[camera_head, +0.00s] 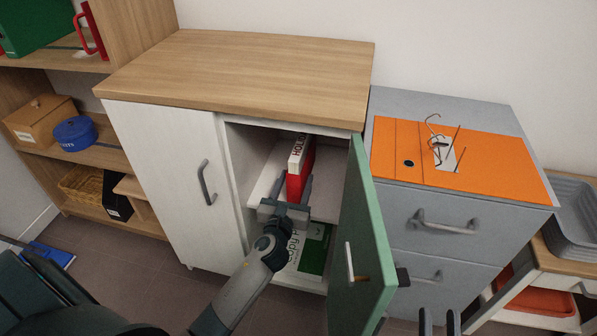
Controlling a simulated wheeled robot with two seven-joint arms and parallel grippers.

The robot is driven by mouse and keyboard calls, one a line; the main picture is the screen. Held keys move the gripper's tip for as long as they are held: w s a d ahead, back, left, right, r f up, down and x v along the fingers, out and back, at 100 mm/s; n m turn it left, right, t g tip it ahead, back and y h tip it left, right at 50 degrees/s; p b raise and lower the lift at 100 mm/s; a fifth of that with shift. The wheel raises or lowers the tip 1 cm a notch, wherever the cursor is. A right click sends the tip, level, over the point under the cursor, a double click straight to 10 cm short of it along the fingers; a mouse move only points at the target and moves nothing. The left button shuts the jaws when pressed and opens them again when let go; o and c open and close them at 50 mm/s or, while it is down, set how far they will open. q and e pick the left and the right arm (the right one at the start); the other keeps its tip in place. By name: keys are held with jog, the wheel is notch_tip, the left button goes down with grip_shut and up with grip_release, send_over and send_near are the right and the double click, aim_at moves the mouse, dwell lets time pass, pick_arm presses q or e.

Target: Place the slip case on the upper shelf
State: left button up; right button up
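The slip case (300,165) is red with a white lettered spine. It is upright inside the open right half of the white cabinet, at the upper shelf (325,208). My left gripper (293,188) reaches in from the front with one finger on each side of the case's lower front end, and appears shut on it. The gripper hides the case's foot, so I cannot tell whether it touches the shelf. My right gripper (439,318) shows only its two fingers at the bottom edge, apart and empty.
The green cabinet door (362,240) stands open just right of my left arm. A green-and-white copy paper box (312,252) is in the lower compartment. The wooden cabinet top (250,65) is clear. Grey drawers (446,215) with an orange panel (505,172) stand to the right.

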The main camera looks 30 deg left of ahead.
pick_arm(q)
jog(key=v, duration=0.7)
pick_arm(e)
jog(key=shift+w+f+g, duration=0.3)
jog(key=shift+f+g, duration=0.05)
jog(key=shift+f, duration=0.2)
jog(key=shift+w+f+g, duration=0.3)
jog(key=shift+f+g, duration=0.05)
jog(key=shift+f, duration=0.2)
